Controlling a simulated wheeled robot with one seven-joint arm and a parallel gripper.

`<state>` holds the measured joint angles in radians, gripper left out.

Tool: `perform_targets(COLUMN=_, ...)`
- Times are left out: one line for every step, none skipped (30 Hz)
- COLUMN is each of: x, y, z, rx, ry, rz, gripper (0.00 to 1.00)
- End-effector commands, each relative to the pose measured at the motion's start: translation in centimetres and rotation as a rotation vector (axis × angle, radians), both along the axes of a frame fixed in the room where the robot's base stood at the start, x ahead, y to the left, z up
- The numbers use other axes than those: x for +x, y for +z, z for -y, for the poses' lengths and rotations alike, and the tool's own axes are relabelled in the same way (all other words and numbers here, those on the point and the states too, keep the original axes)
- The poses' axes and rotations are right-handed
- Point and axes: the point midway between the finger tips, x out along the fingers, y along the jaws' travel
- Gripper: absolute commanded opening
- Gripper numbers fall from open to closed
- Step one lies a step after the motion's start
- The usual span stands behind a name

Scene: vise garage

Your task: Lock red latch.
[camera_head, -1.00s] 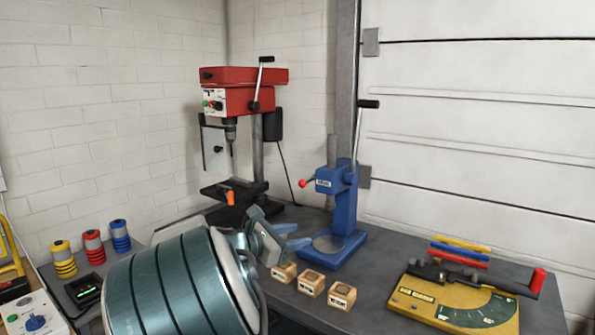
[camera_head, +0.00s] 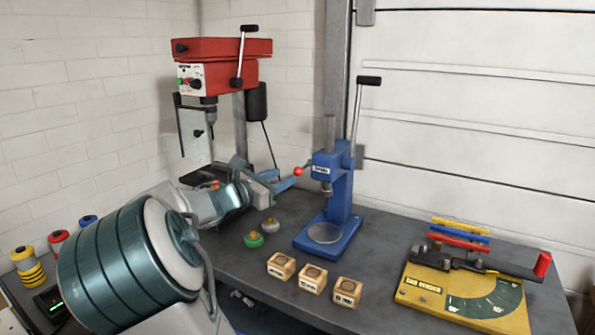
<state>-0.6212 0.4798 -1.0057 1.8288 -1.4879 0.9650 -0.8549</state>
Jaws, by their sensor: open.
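The red latch knob (camera_head: 298,171) is a small red ball on a short dark rod at the left side of the blue press (camera_head: 338,190). My gripper (camera_head: 285,179) is just left of the knob, with its blue fingers pointing right toward it. The jaws are open. The fingertips appear very close to the knob, and I cannot tell whether they touch it. The blue press stands upright, with its long lever (camera_head: 359,115) raised.
A red drill press (camera_head: 225,70) stands behind my arm. Two small round pieces, one green (camera_head: 253,240), lie left of the blue press. Wooden blocks (camera_head: 313,279) stand in front of it, and a yellow bar bender (camera_head: 440,293) is at right.

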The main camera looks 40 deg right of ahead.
Motion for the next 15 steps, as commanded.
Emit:
perform_targets(x=0.1, y=0.1, z=1.2, rx=-0.002, ry=-0.005, rz=0.000, gripper=0.42)
perform_targets(x=0.1, y=0.0, z=1.9, rx=-0.002, ry=-0.005, rz=-0.001, gripper=0.42)
perform_targets(x=0.3, y=0.0, z=2.6, rx=-0.003, ry=-0.005, rz=-0.001, gripper=0.42)
perform_targets(x=0.3, y=0.1, z=3.2, rx=-0.001, ry=-0.005, rz=0.000, gripper=0.42)
perform_targets(x=0.4, y=0.1, z=3.7, rx=-0.002, ry=-0.005, rz=0.000, gripper=0.42)
perform_targets(x=0.5, y=0.1, z=4.4, rx=-0.002, ry=-0.005, rz=-0.001, gripper=0.42)
perform_targets(x=0.5, y=0.1, z=4.8, rx=-0.003, ry=-0.005, rz=-0.001, gripper=0.42)
perform_targets(x=0.6, y=0.1, z=5.2, rx=-0.002, ry=-0.004, rz=-0.001, gripper=0.42)
perform_targets(x=0.7, y=0.1, z=5.6, rx=-0.002, ry=-0.004, rz=0.000, gripper=0.42)
perform_targets(x=0.7, y=0.1, z=5.9, rx=-0.001, ry=-0.005, rz=0.000, gripper=0.42)
perform_targets(x=0.7, y=0.1, z=6.2, rx=-0.001, ry=-0.005, rz=0.000, gripper=0.42)
perform_targets(x=0.8, y=0.1, z=6.5, rx=0.000, ry=-0.005, rz=0.000, gripper=0.42)
perform_targets(x=0.8, y=0.0, z=6.7, rx=-0.001, ry=-0.004, rz=0.000, gripper=0.42)
perform_targets(x=0.8, y=0.0, z=6.8, rx=-0.001, ry=-0.004, rz=0.000, gripper=0.42)
perform_targets(x=0.9, y=0.0, z=6.9, rx=-0.001, ry=-0.004, rz=0.000, gripper=0.42)
